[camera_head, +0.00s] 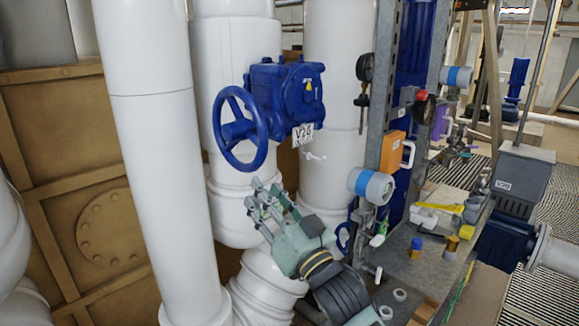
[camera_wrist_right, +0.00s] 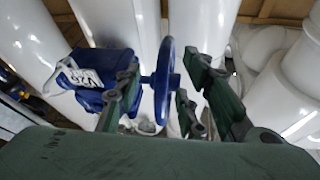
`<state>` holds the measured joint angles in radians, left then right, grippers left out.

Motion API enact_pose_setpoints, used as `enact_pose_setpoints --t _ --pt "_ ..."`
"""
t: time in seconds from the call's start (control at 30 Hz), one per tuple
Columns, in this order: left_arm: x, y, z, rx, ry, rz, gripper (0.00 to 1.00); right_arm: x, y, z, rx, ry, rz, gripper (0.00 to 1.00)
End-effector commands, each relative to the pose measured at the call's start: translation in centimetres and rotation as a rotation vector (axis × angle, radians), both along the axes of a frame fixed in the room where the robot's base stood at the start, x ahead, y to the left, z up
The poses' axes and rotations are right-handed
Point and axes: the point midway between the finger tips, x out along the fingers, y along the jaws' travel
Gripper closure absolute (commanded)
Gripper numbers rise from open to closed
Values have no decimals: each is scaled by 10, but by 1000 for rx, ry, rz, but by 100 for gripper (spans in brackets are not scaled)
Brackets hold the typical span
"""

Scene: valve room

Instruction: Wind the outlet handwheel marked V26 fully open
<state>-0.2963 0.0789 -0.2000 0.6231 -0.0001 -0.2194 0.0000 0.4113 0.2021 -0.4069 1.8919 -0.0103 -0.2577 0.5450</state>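The blue outlet handwheel (camera_head: 240,129) stands upright on the left side of its blue gearbox (camera_head: 287,92), in front of the white pipes. A white tag (camera_head: 302,134) reading V26 hangs under the gearbox. My right gripper (camera_head: 263,200) is below the wheel, fingers pointing up toward it, open and apart from it. In the right wrist view the wheel (camera_wrist_right: 164,80) is seen nearly edge-on, in line with the gap between the open fingers (camera_wrist_right: 165,95). The tag (camera_wrist_right: 77,77) shows left of it. My left gripper is not in view.
A grey steel post (camera_head: 376,110) with gauges and an orange box (camera_head: 393,153) stands right of the valve. A bench (camera_head: 420,262) with several small items is at lower right. A white vertical pipe (camera_head: 155,130) stands left of the wheel, with brown panelling (camera_head: 70,180) behind.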

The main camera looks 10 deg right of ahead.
Motion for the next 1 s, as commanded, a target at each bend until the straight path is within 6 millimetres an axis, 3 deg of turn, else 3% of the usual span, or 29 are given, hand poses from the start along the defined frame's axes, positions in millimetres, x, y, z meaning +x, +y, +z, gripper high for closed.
enact_pose_setpoints --t 0.13,0.43,0.7,0.97,1.0 --pt "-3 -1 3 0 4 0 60 -1 6 21 11 -29 14 63" --pt "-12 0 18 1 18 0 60 38 25 39 11 -28 14 63" --pt "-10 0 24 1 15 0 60 58 34 45 9 -28 13 63" --pt "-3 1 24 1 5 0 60 58 34 44 8 -27 13 63" --pt "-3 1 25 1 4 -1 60 58 34 44 8 -27 13 67"
